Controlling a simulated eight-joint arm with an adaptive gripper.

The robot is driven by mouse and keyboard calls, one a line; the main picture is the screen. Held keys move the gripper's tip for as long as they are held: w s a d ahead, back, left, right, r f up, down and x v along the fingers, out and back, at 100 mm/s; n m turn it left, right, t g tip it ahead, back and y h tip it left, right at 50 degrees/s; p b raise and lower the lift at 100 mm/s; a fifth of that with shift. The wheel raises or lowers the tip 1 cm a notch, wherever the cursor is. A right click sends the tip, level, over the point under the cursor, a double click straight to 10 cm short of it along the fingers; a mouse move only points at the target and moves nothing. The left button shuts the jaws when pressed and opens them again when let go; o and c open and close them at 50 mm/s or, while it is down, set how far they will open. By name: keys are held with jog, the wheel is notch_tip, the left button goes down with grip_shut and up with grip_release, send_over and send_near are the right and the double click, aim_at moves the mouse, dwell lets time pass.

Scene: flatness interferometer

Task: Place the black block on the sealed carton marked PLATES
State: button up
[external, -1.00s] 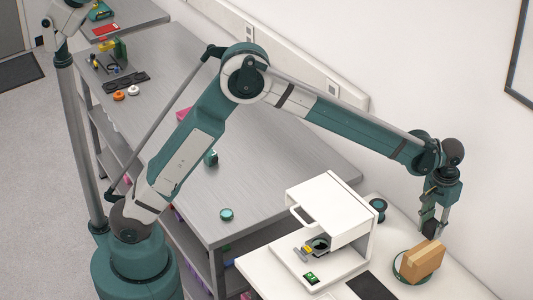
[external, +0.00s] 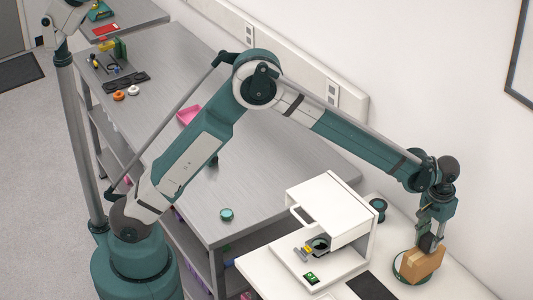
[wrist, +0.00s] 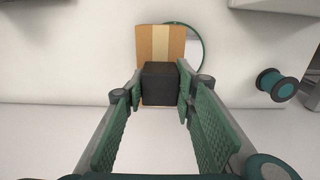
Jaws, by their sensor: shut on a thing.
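The black block (wrist: 160,84) is between my gripper's fingertips (wrist: 159,88) in the wrist view, with a finger pad on each side. In the external view the block (external: 427,243) is at the top of the brown carton (external: 424,264), under my gripper (external: 432,232). The carton, with a pale tape strip, also shows in the wrist view (wrist: 144,42), partly hidden behind the block. I cannot tell whether the block touches the carton. No PLATES lettering is readable.
A white instrument (external: 325,205) with an open front stands left of the carton. A dark spool (external: 378,206) stands behind it and also shows in the wrist view (wrist: 277,85). A black mat (external: 371,286) lies in front on the white table. The wall is close behind.

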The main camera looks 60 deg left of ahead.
aim_at(438, 241)
jog(key=shift+f, duration=0.45)
jog(key=shift+f, duration=0.2)
jog(key=o, duration=1)
jog(key=shift+r, duration=0.15)
notch_tip(438, 241, up, 12)
jog(key=shift+r+b, duration=0.1)
jog(key=shift+b, duration=0.25)
